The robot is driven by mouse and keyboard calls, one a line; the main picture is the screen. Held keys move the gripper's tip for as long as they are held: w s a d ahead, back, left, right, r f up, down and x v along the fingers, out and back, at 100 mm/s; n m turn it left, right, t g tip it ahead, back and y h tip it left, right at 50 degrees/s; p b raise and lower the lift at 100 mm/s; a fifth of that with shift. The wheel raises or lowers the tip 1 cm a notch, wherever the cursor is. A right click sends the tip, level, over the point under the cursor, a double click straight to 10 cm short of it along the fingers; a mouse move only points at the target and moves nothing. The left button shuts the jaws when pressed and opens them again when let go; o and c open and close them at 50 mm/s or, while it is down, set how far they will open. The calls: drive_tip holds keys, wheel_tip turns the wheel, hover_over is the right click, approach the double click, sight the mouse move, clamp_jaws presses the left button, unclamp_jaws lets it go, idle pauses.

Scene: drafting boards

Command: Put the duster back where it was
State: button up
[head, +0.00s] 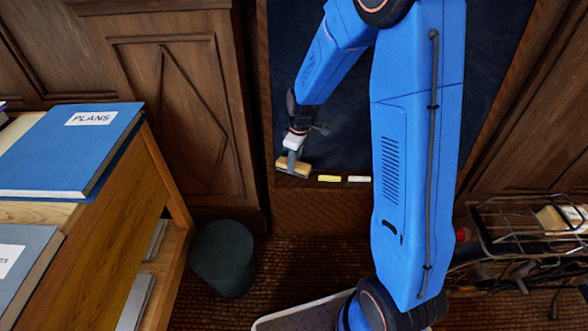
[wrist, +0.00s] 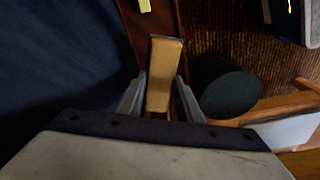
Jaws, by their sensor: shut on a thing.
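The duster (head: 294,167) is a small block with a tan wooden face and a dark underside. My gripper (head: 292,155) is shut on it, at the lower left of the dark blue board (head: 345,120). In the wrist view the duster (wrist: 163,78) stands upright between the two grey fingers of my gripper (wrist: 158,100). It is close to the ledge (head: 310,181) under the board. I cannot tell whether it touches the ledge.
A yellow chalk (head: 329,178) and a white chalk (head: 358,179) lie on the ledge right of the duster. A dark green bin (head: 222,258) stands on the floor below left. A wooden table (head: 125,235) with a blue PLANS book (head: 65,150) is at left. A wire basket (head: 520,235) is at right.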

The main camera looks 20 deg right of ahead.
drive_tip(key=shift+f, duration=2)
drive_tip(key=shift+f, duration=0.2)
drive_tip(key=o, duration=1.1)
drive_tip(key=shift+r, duration=0.1)
